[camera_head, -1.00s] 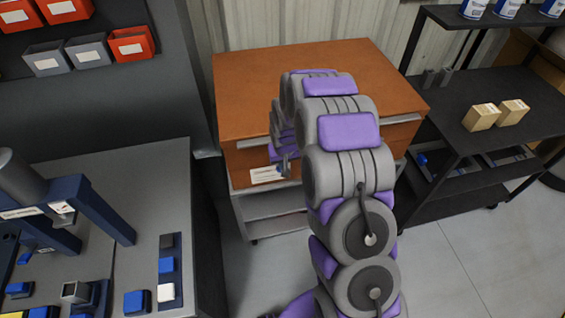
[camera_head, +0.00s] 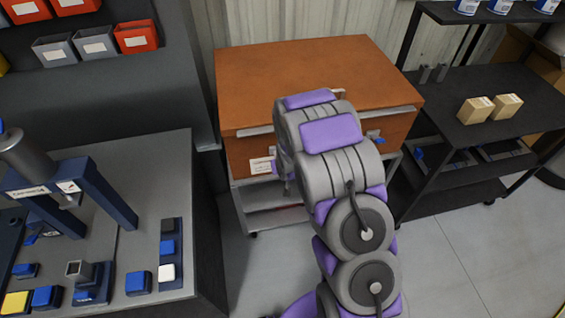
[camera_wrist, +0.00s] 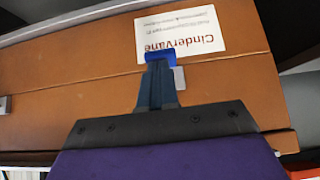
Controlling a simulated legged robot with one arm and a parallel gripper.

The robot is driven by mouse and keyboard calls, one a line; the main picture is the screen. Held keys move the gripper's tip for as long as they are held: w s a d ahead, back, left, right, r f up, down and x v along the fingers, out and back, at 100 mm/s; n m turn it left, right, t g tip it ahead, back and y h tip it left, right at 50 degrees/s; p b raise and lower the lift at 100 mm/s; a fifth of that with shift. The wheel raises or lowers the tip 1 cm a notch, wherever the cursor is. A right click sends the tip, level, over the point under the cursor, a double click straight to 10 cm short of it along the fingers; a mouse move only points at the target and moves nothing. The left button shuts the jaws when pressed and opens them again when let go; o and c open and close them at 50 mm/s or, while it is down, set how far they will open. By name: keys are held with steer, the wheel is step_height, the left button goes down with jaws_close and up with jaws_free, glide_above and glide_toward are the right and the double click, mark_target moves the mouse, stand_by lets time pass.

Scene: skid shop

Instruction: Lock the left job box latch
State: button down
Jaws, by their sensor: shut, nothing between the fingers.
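The job box (camera_head: 300,60) is an orange-brown chest with a pale rim along its front, standing on a grey cart. In the wrist view its front (camera_wrist: 70,85) fills the picture, apparently upside down, with a white CinderVane label (camera_wrist: 180,32). The left latch (camera_wrist: 160,58) shows as a blue tab beside the label, with a small silver plate (camera_wrist: 179,77) next to it. My gripper (camera_wrist: 158,72) is shut and empty, its tips at the blue tab; whether they touch cannot be told. In the head view my arm hides the gripper and left latch. A blue right latch (camera_head: 374,137) shows there.
A grey workbench (camera_head: 150,210) with a press and several blue blocks stands at the left. A black shelf cart (camera_head: 490,125) with two tan blocks stands close on the right. Grey floor (camera_head: 450,260) is clear in front of the cart.

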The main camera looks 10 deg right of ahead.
stand_by(0.3)
steer(key=shift+r+p, duration=0.4)
steer(key=shift+r, duration=0.45)
steer(key=p+v, duration=0.3)
steer(key=v, duration=1)
steer(key=shift+s, duration=0.45)
steer(key=shift+f, duration=0.1)
